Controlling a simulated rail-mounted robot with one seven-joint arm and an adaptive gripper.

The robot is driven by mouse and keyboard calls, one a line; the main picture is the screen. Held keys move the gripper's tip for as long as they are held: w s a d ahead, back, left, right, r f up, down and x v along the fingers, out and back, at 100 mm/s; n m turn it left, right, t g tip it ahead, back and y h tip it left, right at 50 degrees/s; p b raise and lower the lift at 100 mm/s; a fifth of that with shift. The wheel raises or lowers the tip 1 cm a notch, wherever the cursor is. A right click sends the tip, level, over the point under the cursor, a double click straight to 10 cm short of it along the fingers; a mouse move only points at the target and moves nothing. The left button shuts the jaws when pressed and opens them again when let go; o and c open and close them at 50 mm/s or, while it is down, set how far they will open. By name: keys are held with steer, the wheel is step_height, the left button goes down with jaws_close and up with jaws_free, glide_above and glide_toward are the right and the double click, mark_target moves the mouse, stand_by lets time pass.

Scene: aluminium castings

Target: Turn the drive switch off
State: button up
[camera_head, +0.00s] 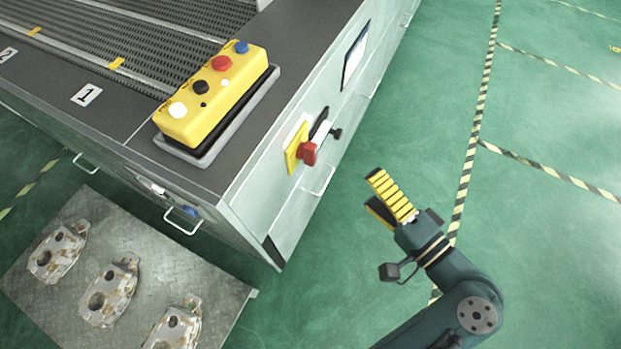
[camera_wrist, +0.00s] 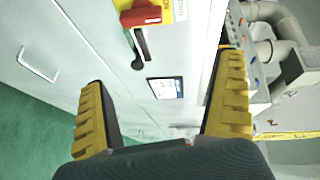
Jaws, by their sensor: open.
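The drive switch is a red rotary handle (camera_head: 309,153) on a yellow plate (camera_head: 292,147), on the side panel of the grey machine cabinet. In the wrist view the red handle (camera_wrist: 141,15) shows at the top, partly cut by the frame edge, with its yellow plate (camera_wrist: 180,10) beside it. My gripper (camera_head: 374,190) is open and empty, with yellow ribbed fingers. It is to the right of the switch in the head view, apart from it. In the wrist view the open fingers (camera_wrist: 165,92) point toward the cabinet side, below the handle.
A black lever (camera_head: 336,134) sits beside the switch, and a cabinet handle (camera_head: 318,184) juts out below it. A yellow button box (camera_head: 215,92) stands on the cabinet top. Castings (camera_head: 108,292) lie on a metal plate (camera_head: 228,290) at lower left. Green floor at right is clear.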

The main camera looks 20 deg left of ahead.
mark_target(314, 159)
step_height(314, 159, down, 5)
steer(key=s+y+b, duration=0.2)
steer(key=shift+g, duration=0.5)
steer(key=b+x, duration=0.5)
steer(key=x, duration=1)
steer(key=shift+w+a, duration=0.15)
steer(key=shift+w+a+r, duration=0.1)
steer(key=shift+w+a, duration=0.1)
steer(key=shift+a, duration=0.3)
steer(key=shift+c, duration=0.4)
steer(key=c, duration=1)
